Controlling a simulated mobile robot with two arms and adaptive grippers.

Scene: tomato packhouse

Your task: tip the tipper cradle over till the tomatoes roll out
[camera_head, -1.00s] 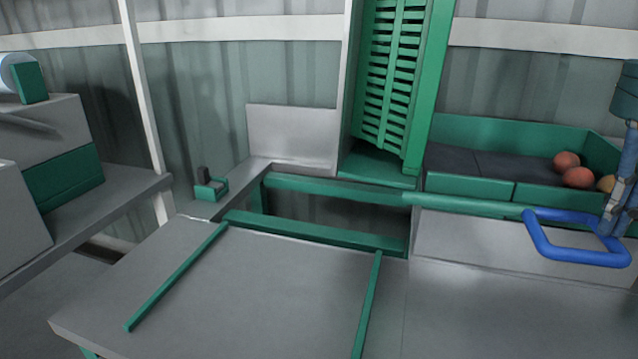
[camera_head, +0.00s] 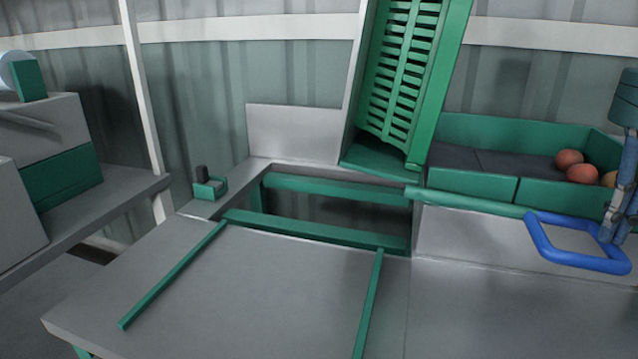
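The tipper cradle (camera_head: 437,100) shows as a tall green frame, stood up steeply and leaning right; its top is cut off by the picture edge. A green slatted crate (camera_head: 403,62) sits in it. A blue loop handle (camera_head: 578,262) is at the right, by the end of a green bar (camera_head: 470,203). My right gripper (camera_head: 612,228) is at the right side of the handle and appears shut on it. A few red and orange tomatoes (camera_head: 570,159) lie at the right end of a green-walled trough (camera_head: 480,187). My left gripper is not in view.
A grey table (camera_head: 260,290) with two green rails fills the front. Behind it is an opening with green crossbars (camera_head: 320,232). A small green box with a dark knob (camera_head: 210,188) is at the left corner. Grey-and-green equipment (camera_head: 65,180) stands at far left.

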